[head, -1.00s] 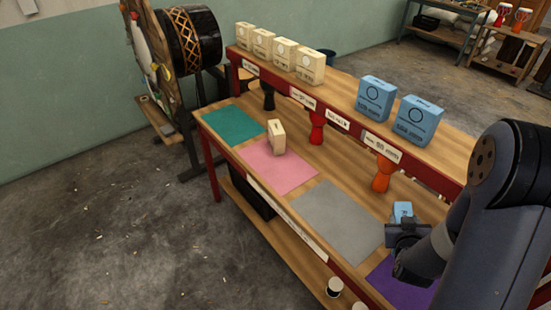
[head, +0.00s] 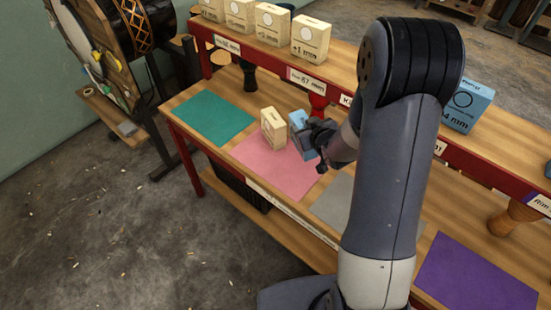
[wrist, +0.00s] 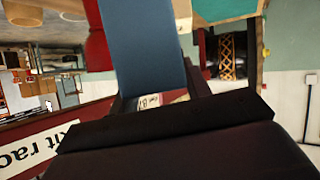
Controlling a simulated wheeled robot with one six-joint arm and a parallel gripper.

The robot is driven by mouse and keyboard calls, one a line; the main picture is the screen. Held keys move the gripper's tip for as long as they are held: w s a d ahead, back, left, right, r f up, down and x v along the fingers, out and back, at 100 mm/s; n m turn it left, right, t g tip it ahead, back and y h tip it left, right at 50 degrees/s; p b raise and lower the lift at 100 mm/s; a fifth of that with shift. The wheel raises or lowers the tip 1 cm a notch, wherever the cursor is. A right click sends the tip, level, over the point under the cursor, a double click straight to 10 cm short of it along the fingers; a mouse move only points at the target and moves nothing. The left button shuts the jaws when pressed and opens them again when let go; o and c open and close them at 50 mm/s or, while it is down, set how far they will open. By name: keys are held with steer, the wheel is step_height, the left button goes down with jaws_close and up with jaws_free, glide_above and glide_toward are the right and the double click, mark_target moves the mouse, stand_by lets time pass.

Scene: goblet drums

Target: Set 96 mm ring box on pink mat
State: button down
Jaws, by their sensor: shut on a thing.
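My gripper (head: 318,137) is shut on a small blue box (head: 298,121), over the back right part of the pink mat (head: 275,178). The blue box fills the upper middle of the wrist view (wrist: 145,50), between my fingers. Its label cannot be read. Whether its bottom touches the mat is hidden in the head view. A cream box (head: 273,129) stands upright on the back of the pink mat, just left of the held box.
A teal mat (head: 210,117) lies left of the pink one; a grey mat (head: 335,200), partly behind my arm, and a purple mat (head: 475,275) lie right. Several cream boxes (head: 310,40) and a blue box (head: 467,106) stand on the raised shelf behind.

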steer(key=shift+w+d+r, duration=0.1)
steer(key=shift+w+d, duration=0.15)
steer(key=shift+w, duration=0.35)
steer(key=shift+w+d+r+y+b, duration=0.2)
steer(key=shift+w+d+y+b, duration=0.35)
steer(key=shift+d+y, duration=0.2)
steer(key=shift+w+d+n, duration=0.15)
steer(key=shift+d+n, duration=0.05)
steer(key=shift+n, duration=0.1)
steer(key=shift+f+g, duration=0.25)
steer(key=shift+g, duration=0.05)
steer(key=shift+f, duration=4.7)
steer(key=shift+d+f, duration=0.1)
steer(key=c, duration=0.7)
jaws_free()
